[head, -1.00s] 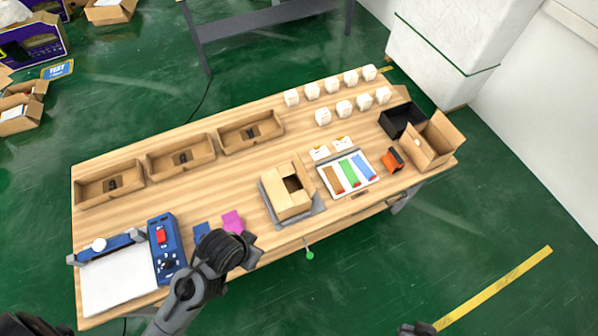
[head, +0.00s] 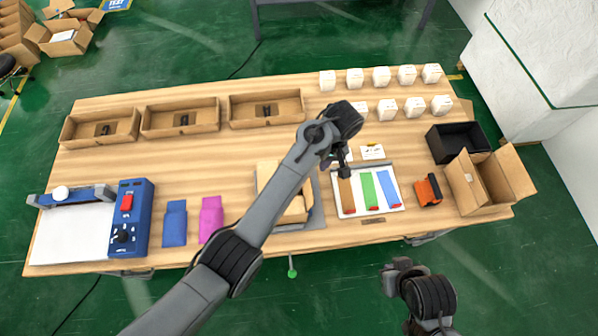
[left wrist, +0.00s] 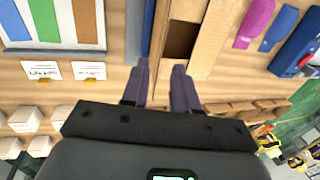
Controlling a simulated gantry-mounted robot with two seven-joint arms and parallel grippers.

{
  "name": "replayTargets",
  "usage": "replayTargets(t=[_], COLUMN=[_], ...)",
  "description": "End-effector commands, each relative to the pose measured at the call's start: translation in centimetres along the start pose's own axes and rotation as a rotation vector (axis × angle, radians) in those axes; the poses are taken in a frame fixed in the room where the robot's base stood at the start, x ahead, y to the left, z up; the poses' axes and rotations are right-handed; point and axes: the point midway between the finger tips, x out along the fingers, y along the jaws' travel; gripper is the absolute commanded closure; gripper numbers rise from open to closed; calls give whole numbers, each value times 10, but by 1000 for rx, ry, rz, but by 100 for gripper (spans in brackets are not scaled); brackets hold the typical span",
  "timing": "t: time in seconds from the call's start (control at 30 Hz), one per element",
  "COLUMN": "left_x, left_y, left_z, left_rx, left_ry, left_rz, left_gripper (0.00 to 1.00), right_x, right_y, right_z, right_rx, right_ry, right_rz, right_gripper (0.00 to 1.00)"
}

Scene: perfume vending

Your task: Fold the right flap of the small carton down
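The small carton (head: 297,212) is brown and sits on a grey plate (head: 317,215) near the table's front edge. My left arm crosses over it in the head view and hides much of it. In the left wrist view the carton (left wrist: 208,40) shows folded panels and a dark opening (left wrist: 181,40). I cannot make out its right flap clearly. My left gripper (head: 338,160) is beyond the carton's right side.
A tray with coloured strips (head: 401,200) lies right of the carton. An orange item (head: 428,190), a black bin (head: 455,137) and an open carton (head: 478,190) are farther right. White boxes (head: 382,77) stand behind. Pink (head: 211,218) and blue (head: 174,225) pieces lie left.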

Motion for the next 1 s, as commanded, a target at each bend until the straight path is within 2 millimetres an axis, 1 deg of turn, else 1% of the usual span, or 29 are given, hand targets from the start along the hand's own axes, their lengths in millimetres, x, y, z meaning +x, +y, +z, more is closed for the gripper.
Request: replayTargets(t=[0.13, 0.23, 0.6, 0.7, 0.83, 1.0], left_x=[3, 12, 72, 85, 96, 103], left_y=[3, 2, 1, 1, 1, 1], left_z=[-2, -2, -2, -2, -2, -2], left_rx=[-5, -5, -6, -5, -5, -6], left_ry=[3, 3, 3, 2, 3, 4], left_rz=[-21, -23, -22, -21, -20, -19], left_gripper=[71, 71, 71, 71, 71, 71], right_x=[3, 2, 4, 5, 6, 6], right_y=[-1, -2, -3, -3, -2, -1], right_z=[1, 1, 2, 2, 2, 2], right_rx=[2, 3, 6, 6, 4, -1], right_ry=[0, 0, -1, -1, 0, 0], right_rz=[-3, -5, -8, -7, -6, -1], right_gripper=[100, 100, 100, 100, 100, 100])
